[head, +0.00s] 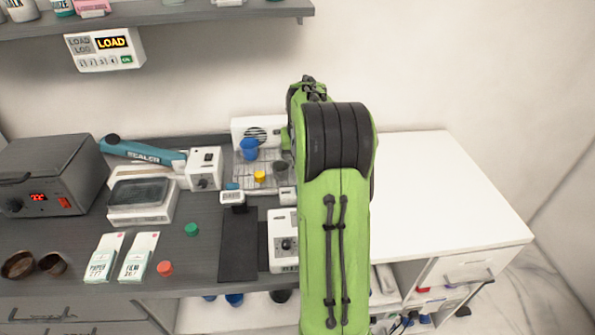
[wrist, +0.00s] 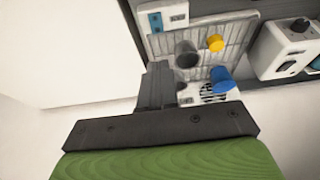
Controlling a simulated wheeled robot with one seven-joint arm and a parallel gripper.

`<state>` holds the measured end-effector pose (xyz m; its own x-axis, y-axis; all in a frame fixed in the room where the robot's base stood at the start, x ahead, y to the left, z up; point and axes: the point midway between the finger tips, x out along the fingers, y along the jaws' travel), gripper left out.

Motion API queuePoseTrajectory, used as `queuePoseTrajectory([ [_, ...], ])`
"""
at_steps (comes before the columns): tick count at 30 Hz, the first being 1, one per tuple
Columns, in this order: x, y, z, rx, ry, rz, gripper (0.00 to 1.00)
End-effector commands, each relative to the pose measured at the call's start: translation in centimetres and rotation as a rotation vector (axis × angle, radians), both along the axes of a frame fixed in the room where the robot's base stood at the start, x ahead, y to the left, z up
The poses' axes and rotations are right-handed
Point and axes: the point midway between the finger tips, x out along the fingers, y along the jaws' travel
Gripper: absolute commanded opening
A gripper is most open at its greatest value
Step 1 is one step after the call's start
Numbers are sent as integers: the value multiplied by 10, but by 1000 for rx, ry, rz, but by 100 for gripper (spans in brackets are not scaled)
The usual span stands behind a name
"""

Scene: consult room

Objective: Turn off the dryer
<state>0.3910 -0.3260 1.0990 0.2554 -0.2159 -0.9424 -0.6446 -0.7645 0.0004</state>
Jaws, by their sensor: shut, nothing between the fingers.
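The dryer appears to be the white unit with a round fan grille (head: 240,125) at the back of the counter, with a wire rack in front. A blue cup (head: 249,148), a yellow cup (head: 260,176) and a dark cup (head: 281,168) stand on the rack. In the wrist view the rack (wrist: 207,47) is right of my gripper (wrist: 158,68), and a small white box with a blue panel (wrist: 167,17) sits at its far corner. My gripper is shut and empty, beside the dryer housing. My arm hides it and the dryer's right side in the head view.
A white box with a knob (head: 204,168) stands left of the rack, near a blue sealer (head: 145,152). Another knobbed box (head: 283,240) is in front, partly behind my arm. The white counter (head: 440,190) on the right is clear. A shelf (head: 200,17) hangs above.

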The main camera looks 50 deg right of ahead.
Motion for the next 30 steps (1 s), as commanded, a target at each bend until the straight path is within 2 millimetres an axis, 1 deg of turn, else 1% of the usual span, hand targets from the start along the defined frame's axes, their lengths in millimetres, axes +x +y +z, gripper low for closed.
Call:
queuePoseTrajectory([
  [1, 2, -1, -12, 5, 4, 0, 0],
  [3, 6, -4, -26, 5, 5, 0, 0],
  [12, 22, -19, -88, 4, 4, -1, 0],
  [15, 23, -20, -106, 3, 2, 0, 0],
  [18, 25, -21, -117, 2, 2, 1, 0],
  [21, 26, -21, -121, 1, 1, 0, 0],
  [30, 26, -22, -122, 1, 1, 0, 0],
])
